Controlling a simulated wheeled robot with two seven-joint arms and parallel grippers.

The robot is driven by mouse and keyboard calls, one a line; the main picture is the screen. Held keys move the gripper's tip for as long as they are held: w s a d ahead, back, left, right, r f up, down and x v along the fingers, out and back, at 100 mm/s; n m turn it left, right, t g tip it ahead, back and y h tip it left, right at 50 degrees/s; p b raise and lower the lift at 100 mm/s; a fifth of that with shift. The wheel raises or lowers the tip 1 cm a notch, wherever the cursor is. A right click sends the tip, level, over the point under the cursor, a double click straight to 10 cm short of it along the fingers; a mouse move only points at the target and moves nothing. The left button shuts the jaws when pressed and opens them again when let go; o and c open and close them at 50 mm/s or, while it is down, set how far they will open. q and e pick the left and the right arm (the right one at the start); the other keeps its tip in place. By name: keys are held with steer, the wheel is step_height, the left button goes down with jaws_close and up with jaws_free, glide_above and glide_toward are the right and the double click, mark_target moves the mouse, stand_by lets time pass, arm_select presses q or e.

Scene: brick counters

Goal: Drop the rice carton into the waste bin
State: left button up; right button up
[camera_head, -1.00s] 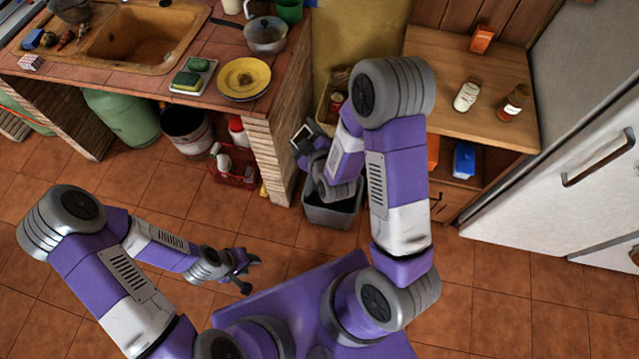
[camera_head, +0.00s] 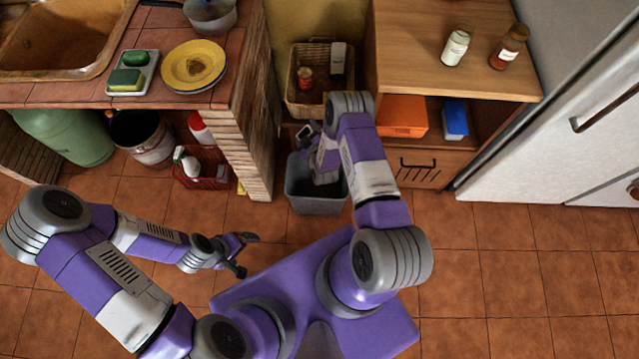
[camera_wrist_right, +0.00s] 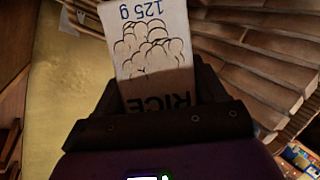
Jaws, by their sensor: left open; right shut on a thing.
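The rice carton (camera_wrist_right: 153,45), white with a drawing of grains and the words "125 g" and "RICE", is in the right wrist view. My right gripper (camera_wrist_right: 157,95) is shut on its lower part. In the head view, my right gripper (camera_head: 308,135) is near the back left edge of the grey waste bin (camera_head: 318,206); its fingers and the carton are small and hard to make out. The bin stands on the floor, its opening partly hidden by my right arm. My left gripper (camera_head: 246,255) is open and empty, above the floor to the left.
A brick counter pillar (camera_head: 253,150) stands just left of the bin. A wicker basket (camera_head: 318,100) is behind it, and a wooden cabinet (camera_head: 425,168) to the right. A red crate (camera_head: 212,170) lies under the counter. Floor at front right is clear.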

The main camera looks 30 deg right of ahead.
steer(key=s+d+f+b, duration=0.1)
steer(key=f+b, duration=0.3)
steer(key=f, duration=0.6)
steer(key=s+d+f+m+h+b, duration=0.1)
steer(key=f+b, duration=0.4)
steer(key=f, duration=0.6)
steer(key=shift+s+d+f, duration=0.15)
steer(key=shift+s+f, duration=0.1)
steer(key=shift+s, duration=0.65)
steer(key=o, duration=1.2)
steer(key=p+v, duration=0.3)
steer(key=v, duration=0.4)
steer(key=shift+s+r, duration=0.2)
steer(key=shift+g, duration=0.3)
